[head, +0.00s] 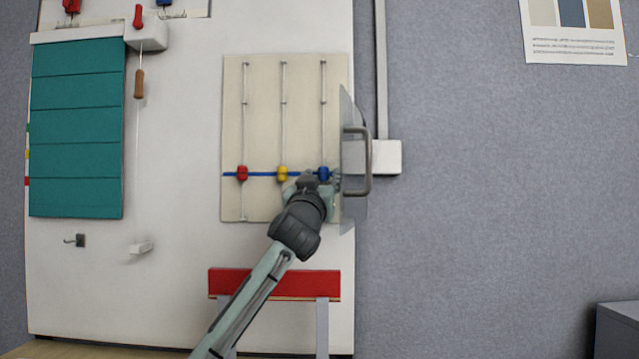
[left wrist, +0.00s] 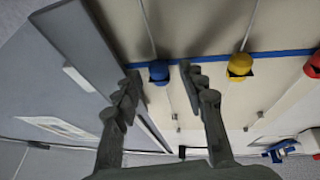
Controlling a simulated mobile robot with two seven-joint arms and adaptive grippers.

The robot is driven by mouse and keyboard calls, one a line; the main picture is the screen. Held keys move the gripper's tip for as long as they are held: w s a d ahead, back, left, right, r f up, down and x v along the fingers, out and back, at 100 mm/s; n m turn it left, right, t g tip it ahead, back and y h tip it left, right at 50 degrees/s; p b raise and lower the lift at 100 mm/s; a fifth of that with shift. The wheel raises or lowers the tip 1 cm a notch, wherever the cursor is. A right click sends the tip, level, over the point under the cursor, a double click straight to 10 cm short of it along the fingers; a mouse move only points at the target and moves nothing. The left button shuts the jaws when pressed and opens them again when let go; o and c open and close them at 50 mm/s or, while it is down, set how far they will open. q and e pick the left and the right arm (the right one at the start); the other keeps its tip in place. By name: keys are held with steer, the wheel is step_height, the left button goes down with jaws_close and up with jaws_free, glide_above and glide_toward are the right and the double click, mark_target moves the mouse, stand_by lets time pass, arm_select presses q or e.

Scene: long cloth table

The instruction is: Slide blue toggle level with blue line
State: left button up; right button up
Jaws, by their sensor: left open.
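The blue toggle (head: 324,173) sits on the right-hand slot of the beige panel (head: 262,205), at the height of the blue line (head: 262,174). My left gripper (head: 317,180) is at the toggle and partly covers its surroundings. In the left wrist view the blue toggle (left wrist: 159,71) lies between the two open fingers, with a visible gap on both sides. It overlaps the blue line (left wrist: 212,57) there; exact centring is hard to tell. The red toggle (head: 242,173) and yellow toggle (head: 283,173) also sit at the line. My right gripper is not in view.
A clear hinged panel with a grey handle (head: 368,160) stands out just right of the gripper. A red bar (head: 290,284) is below the panel. A teal slatted panel (head: 77,130) and a hanging cord with a brown handle (head: 139,84) are to the left.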

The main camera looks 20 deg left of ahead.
arm_select(q)
steer(key=v, duration=1.2)
